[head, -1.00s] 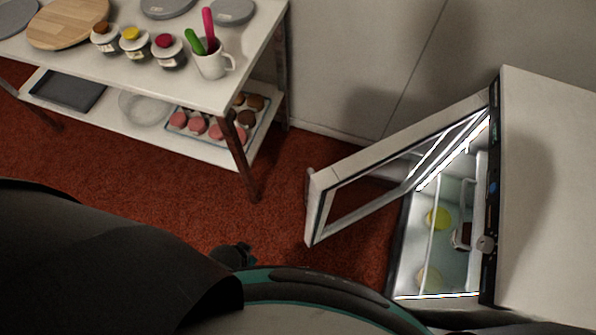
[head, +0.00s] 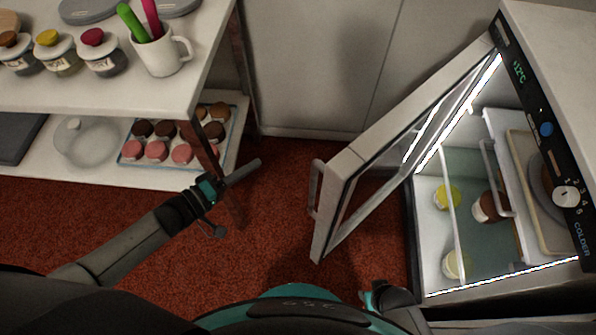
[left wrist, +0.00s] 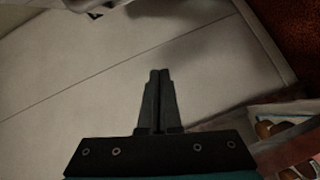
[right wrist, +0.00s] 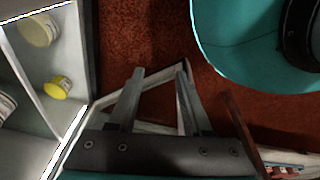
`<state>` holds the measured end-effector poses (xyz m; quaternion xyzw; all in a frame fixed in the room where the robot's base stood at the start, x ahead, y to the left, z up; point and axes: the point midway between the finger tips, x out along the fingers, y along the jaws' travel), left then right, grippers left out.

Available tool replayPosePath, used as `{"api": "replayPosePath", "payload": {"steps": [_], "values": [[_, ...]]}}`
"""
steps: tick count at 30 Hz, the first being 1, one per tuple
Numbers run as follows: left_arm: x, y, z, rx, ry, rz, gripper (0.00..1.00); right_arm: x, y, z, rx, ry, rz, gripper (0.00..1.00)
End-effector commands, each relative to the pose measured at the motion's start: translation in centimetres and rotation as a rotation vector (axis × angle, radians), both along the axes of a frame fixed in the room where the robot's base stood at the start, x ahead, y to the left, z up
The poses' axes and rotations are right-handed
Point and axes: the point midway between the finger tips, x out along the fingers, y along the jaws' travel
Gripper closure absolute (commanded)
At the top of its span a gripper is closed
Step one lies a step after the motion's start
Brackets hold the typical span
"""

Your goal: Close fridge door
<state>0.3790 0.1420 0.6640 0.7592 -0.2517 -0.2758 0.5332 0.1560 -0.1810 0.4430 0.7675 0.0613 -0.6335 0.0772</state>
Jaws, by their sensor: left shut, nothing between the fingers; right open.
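The fridge (head: 560,65) stands at the right of the head view. Its glass door (head: 345,165) is open and swung out to the left, with a handle (head: 316,190) on its outer edge. My left gripper (head: 245,172) is shut and empty, left of the door and apart from it; in the left wrist view its fingers (left wrist: 158,75) point toward the pale wall. My right gripper is low in front of the fridge, its fingers mostly hidden in the head view. In the right wrist view its fingers (right wrist: 155,75) are open, with the door edge showing beyond them.
A two-level shelf (head: 110,180) with jars (head: 60,55), a mug (head: 160,55) and a tray of cupcakes (head: 130,160) stands at the left, close to my left gripper. The fridge holds containers (head: 447,197).

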Motion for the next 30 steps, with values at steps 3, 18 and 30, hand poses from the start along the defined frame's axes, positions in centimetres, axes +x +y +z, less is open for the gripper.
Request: {"api": "replayPosePath", "payload": {"steps": [3,18,30], "values": [[-0.5,-1.5,1.4,-0.151,0.042,-0.109,1.00,1.1,0.0,-0.9,-0.001,-0.012,-0.002,0.51],[-0.2,-5.4,3.5,-0.303,0.121,-0.232,1.00,2.7,0.6,0.0,0.004,-0.023,-0.004,0.51],[3.2,-10.6,3.3,-0.301,0.122,-0.228,1.00,4.2,2.0,3.1,0.021,-0.026,-0.007,0.51]]}}
